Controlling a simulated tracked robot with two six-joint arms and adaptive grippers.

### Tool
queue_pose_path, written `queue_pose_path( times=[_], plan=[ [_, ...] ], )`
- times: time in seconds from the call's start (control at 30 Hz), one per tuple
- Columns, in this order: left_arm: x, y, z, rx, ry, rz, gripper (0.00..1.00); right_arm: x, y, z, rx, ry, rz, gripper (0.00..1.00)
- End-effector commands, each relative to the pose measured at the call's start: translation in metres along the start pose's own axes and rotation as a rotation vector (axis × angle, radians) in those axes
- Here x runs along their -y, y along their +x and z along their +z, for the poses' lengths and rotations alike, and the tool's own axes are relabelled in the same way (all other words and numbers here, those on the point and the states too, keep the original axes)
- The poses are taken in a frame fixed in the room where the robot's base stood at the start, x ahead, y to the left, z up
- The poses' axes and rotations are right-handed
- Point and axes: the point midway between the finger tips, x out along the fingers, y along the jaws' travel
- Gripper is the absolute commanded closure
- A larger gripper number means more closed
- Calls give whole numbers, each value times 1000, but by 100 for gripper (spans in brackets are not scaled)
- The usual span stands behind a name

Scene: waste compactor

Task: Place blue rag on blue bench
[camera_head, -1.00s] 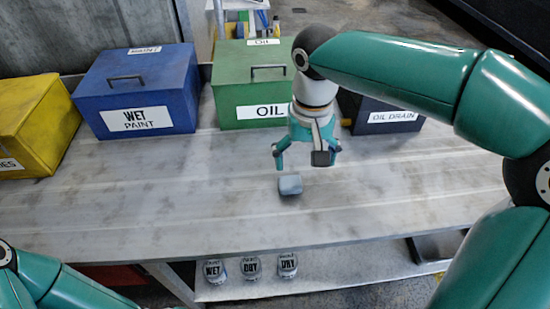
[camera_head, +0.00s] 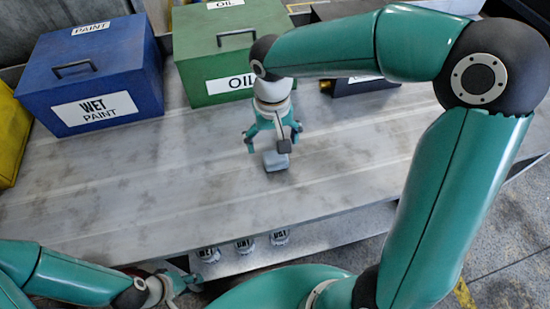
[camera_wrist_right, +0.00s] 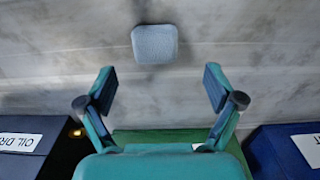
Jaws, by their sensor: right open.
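The rag (camera_head: 276,161) is a small grey-blue folded pad lying on the bench top (camera_head: 200,185), which looks grey and worn rather than blue. My right gripper (camera_head: 272,140) is open and empty, just behind the rag, with its wrist partly covering it in the head view. In the right wrist view the rag (camera_wrist_right: 154,44) lies beyond the open fingertips (camera_wrist_right: 160,85), roughly centred between them, with nothing gripped. My left gripper (camera_head: 182,283) is low at the bench's front edge, small and partly hidden, away from the rag.
A blue box (camera_head: 90,75) labelled wet paint, a green oil box (camera_head: 225,50) and a dark box (camera_head: 350,85) stand along the back. A yellow box (camera_head: 12,140) is at far left. Several cans (camera_head: 244,246) sit on a lower shelf. The bench middle is clear.

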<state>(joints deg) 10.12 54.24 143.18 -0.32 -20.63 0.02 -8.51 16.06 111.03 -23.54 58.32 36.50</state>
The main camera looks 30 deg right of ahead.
Motion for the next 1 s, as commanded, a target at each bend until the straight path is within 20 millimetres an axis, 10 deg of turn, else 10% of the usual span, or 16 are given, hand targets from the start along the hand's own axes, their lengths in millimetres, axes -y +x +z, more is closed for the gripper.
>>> queue_pose_path(
  times=[0.83,1.0],
  plan=[
    [-2,-6,0,0,0,0,60,-5,62,0,0,-2,-2,8],
    [-2,-6,0,0,0,0,60,-5,61,0,0,-2,-2,33]
  ],
)
